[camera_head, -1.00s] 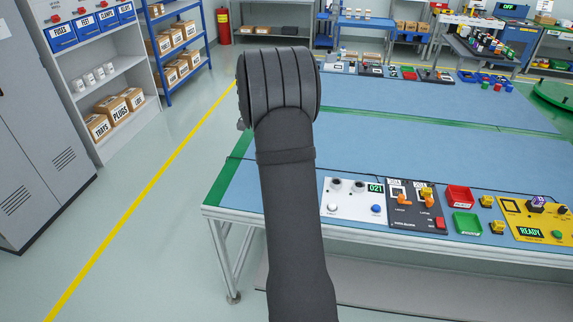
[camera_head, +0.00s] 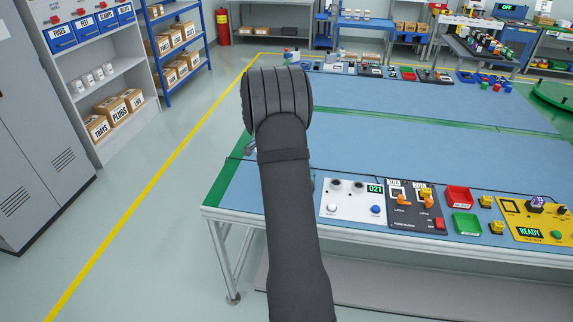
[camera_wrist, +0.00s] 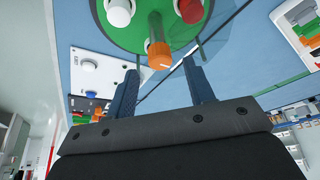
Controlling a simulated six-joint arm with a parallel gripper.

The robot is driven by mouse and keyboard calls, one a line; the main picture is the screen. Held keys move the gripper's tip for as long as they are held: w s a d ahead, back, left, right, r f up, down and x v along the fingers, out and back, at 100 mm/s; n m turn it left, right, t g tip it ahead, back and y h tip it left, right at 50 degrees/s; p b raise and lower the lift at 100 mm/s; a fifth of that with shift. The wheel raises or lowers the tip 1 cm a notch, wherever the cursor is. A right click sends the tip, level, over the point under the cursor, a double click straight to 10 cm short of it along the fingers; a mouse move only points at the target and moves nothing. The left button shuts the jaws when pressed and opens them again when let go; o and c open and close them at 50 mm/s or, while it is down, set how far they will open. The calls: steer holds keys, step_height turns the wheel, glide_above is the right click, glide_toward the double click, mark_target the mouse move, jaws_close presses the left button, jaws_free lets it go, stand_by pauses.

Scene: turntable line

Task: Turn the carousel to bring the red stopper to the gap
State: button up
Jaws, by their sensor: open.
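In the wrist view the green carousel disc (camera_wrist: 128,40) fills the top middle, cut off by the frame edge. A red stopper (camera_wrist: 189,10) stands on its right side and a white stopper (camera_wrist: 119,12) on its left. Between them an orange-ended green post (camera_wrist: 159,56) points towards my gripper (camera_wrist: 161,68). The two jaws are apart, one on each side of the orange end in the picture; I cannot tell whether either touches it. A clear panel (camera_wrist: 203,50) shows beside the disc. The gap cannot be made out. In the head view my arm hides the carousel.
A white panel reading 021 (camera_head: 329,201), a dark switch panel (camera_head: 411,219), red (camera_head: 459,196) and green (camera_head: 467,223) trays and a yellow panel (camera_head: 519,217) line the front of the blue table (camera_head: 400,150). Its middle is clear.

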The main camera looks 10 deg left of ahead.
steer(key=shift+x, duration=1.35)
jaws_close()
